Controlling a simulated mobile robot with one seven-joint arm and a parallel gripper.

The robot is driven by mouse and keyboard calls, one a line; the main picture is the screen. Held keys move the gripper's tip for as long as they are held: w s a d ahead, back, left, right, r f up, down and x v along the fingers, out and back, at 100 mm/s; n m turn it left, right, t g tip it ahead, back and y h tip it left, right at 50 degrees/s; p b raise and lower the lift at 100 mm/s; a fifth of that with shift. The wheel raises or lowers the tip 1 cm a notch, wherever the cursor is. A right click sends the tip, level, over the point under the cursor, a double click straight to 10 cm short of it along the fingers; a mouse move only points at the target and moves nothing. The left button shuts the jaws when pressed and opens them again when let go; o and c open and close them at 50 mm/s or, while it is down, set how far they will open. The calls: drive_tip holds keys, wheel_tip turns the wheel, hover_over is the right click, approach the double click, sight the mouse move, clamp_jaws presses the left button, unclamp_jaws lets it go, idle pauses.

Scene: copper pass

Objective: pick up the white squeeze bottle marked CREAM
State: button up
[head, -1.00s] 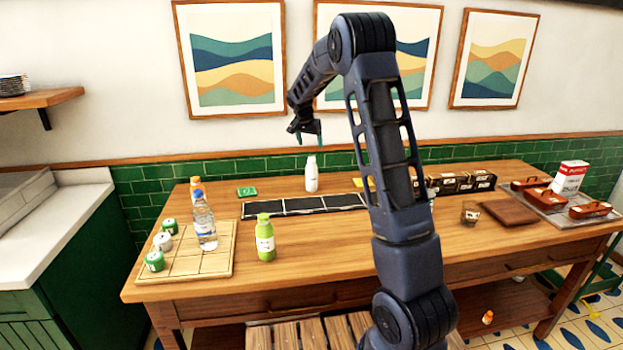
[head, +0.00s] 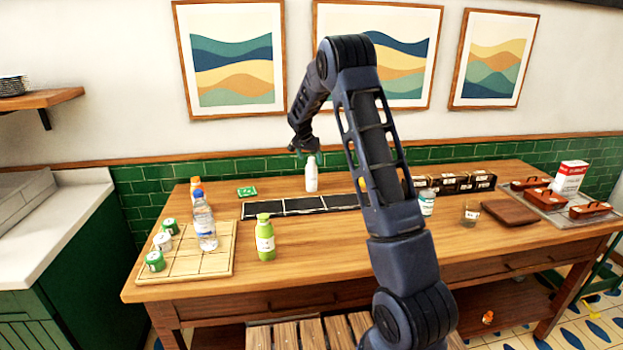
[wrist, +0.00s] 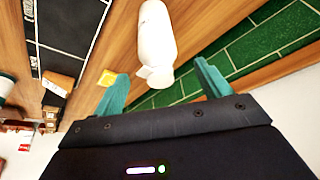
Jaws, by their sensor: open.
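The white squeeze bottle (head: 311,176) stands upright near the back of the wooden table, just behind a long dark strip; I cannot read a marking on it. It also shows in the wrist view (wrist: 157,40), with its narrow end towards my gripper. My gripper (head: 304,150) is just above the bottle's top in the head view. In the wrist view its two teal fingers (wrist: 163,84) are spread apart, with the bottle's narrow end near the gap between them. Nothing is held.
The dark strip (head: 290,207) lies in front of the bottle. A green bottle (head: 265,240) and a clear water bottle (head: 204,225) stand nearer left. A green item (head: 247,191) lies to its left. The tiled wall (head: 280,166) is close behind.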

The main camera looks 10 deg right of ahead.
sight(311, 168)
drive_tip(key=x, duration=0.3)
drive_tip(key=shift+d+f, duration=0.15)
drive_tip(key=shift+f, duration=0.2)
drive_tip(key=shift+r, duration=0.1)
drive_tip(key=c, duration=1.6)
